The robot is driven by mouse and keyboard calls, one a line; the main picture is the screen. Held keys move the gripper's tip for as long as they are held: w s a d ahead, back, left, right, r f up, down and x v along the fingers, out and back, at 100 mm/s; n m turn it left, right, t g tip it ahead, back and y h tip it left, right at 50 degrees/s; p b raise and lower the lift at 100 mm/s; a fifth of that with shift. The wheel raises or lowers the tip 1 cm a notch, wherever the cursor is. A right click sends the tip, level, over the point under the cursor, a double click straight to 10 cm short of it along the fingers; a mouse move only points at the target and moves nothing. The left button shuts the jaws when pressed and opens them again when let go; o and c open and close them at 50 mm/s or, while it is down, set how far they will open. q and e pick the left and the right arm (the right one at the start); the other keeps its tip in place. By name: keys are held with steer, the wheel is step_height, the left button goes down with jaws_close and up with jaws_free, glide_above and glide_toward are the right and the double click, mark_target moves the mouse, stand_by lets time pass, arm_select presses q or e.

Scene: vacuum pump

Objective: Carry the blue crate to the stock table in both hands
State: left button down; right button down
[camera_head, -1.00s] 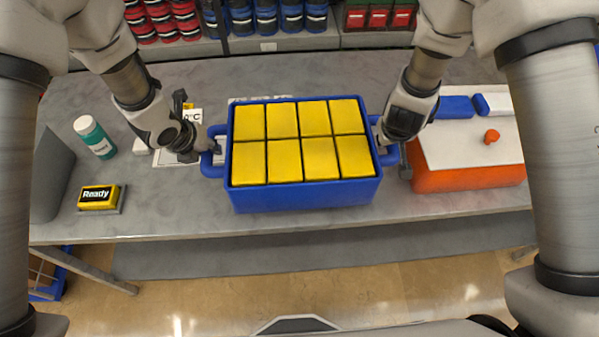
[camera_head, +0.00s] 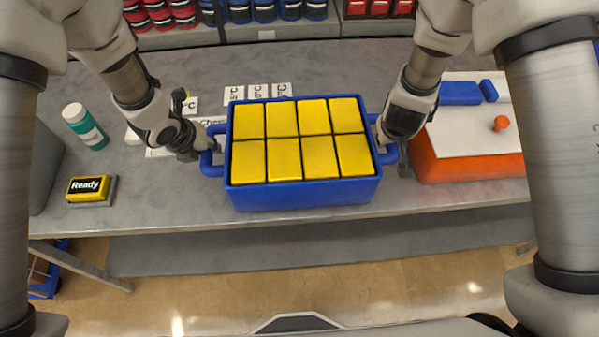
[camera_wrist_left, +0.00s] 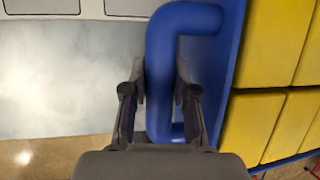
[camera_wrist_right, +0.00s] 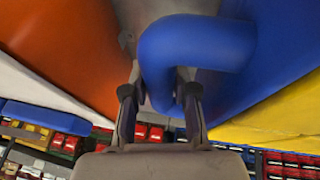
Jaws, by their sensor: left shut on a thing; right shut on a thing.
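The blue crate (camera_head: 300,195) is at the middle of the head view, filled with several yellow blocks (camera_head: 318,157). It appears level, above or at the front of the grey table; I cannot tell how high. My left gripper (camera_head: 205,147) is shut on the crate's left handle, which shows between its fingers in the left wrist view (camera_wrist_left: 160,100). My right gripper (camera_head: 385,143) is shut on the right handle, which shows in the right wrist view (camera_wrist_right: 168,95). No stock table is identifiable by a label.
The grey table (camera_head: 180,210) carries a green bottle (camera_head: 85,126), a yellow "Ready" box (camera_head: 89,189) and white label cards (camera_head: 258,92). An orange box with a white top (camera_head: 470,165) stands close to the crate's right. Shelves with red and blue containers (camera_head: 265,12) are behind.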

arm_select(q)
steer(key=shift+w+f+b, duration=0.1)
steer(key=shift+f+b, duration=0.2)
steer(key=shift+f, duration=0.1)
arm_select(e)
steer(key=shift+f, duration=0.45)
arm_select(q)
steer(key=c, duration=1.3)
jaws_free()
steer(key=shift+f, duration=0.25)
arm_select(e)
steer(key=c, duration=1.3)
jaws_free()
steer(key=shift+f, duration=0.25)
arm_select(q)
steer(key=o, duration=0.4)
steer(key=shift+s+r, duration=0.2)
arm_select(e)
steer(key=o, duration=0.4)
steer(key=shift+s+r, duration=0.1)
steer(key=shift+r, duration=0.15)
arm_select(q)
steer(key=shift+s+r, duration=0.15)
steer(key=shift+s, duration=0.05)
arm_select(e)
steer(key=shift+s+r, duration=0.1)
steer(key=shift+s, duration=0.1)
